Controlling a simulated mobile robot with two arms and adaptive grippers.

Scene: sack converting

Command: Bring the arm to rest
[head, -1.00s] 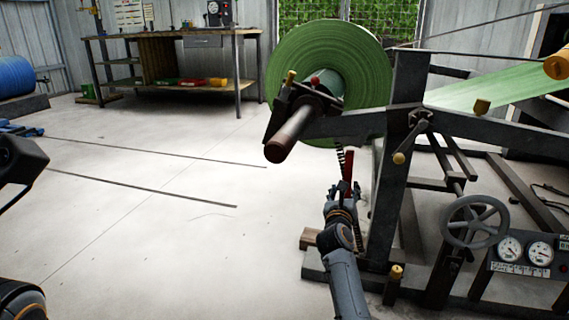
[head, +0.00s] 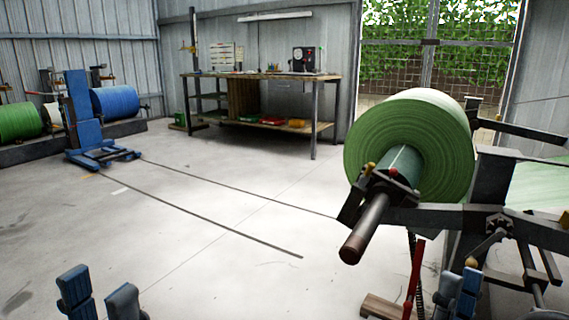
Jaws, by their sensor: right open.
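My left gripper (head: 100,296) shows at the bottom left edge, its two blue-grey fingers apart with floor between them. It holds nothing that I can see. My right gripper (head: 457,292) shows at the bottom right, in front of the unwind stand in the picture. Its fingers are open and I see nothing between them. A red lever (head: 415,278) stands just left of the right gripper; I cannot tell the depth gap between them. The rest of both arms is below the picture.
A large green roll (head: 400,145) sits on a shaft (head: 364,232) that juts toward me from the dark stand (head: 490,185). A wooden block (head: 382,306) lies on the floor. A blue lift truck (head: 88,125), blue roll (head: 115,101) and workbench (head: 262,76) stand behind. Middle floor is clear.

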